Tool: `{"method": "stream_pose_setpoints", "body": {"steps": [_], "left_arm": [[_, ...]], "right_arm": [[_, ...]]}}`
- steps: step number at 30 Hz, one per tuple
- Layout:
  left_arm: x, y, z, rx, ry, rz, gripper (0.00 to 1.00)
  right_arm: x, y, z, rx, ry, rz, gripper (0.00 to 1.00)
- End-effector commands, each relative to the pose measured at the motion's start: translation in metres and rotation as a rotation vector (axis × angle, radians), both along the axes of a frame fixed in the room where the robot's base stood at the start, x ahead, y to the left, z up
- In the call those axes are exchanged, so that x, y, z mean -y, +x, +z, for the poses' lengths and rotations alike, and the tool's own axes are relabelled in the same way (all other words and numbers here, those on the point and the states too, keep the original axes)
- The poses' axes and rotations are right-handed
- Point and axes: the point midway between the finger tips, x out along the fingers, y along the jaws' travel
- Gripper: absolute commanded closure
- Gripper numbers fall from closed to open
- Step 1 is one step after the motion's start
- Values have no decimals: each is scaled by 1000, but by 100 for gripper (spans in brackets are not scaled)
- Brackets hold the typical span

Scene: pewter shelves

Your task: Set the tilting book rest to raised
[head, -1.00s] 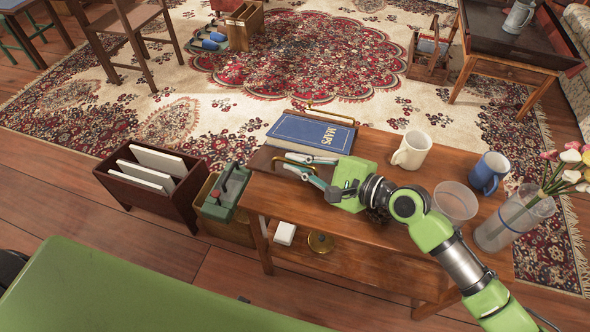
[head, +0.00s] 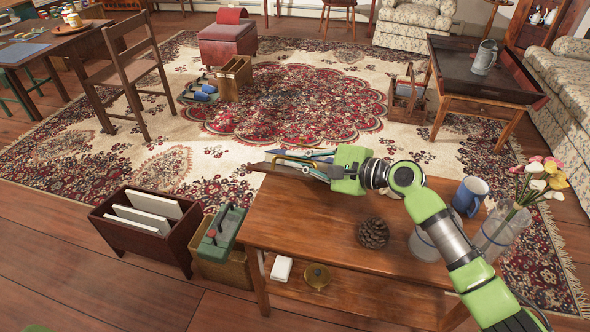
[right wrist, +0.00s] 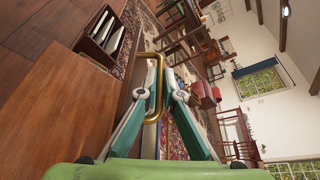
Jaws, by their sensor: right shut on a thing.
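The tilting book rest (head: 272,169) stands on the far left of the wooden table. In the head view its brown board shows as a thin strip above the table top, nearly edge-on. The blue book on it is mostly hidden. My right gripper (head: 288,161) is at the board's edge, shut on its brass handle. In the right wrist view the fingers (right wrist: 156,90) close around the brass handle (right wrist: 159,119), with the brown board beside it. The exact tilt is hard to tell. My left gripper is out of view.
On the table (head: 300,235) are a pine cone (head: 373,233), a blue mug (head: 470,196), a clear bowl and a flower vase (head: 495,236). A rack (head: 145,228) and a green toolbox (head: 221,231) stand left of the table.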

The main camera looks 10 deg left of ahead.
Motion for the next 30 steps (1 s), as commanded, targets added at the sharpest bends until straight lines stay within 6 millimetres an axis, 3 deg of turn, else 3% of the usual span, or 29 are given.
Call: {"method": "stream_pose_setpoints", "body": {"steps": [15, 17, 30], "left_arm": [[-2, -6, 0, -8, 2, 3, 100], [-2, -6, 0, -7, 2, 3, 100], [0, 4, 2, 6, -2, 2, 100]], "right_arm": [[1, 8, 7, 8, 6, -8, 100], [2, 8, 7, 8, 6, -9, 86], [4, 6, 5, 5, 3, -5, 86]]}}
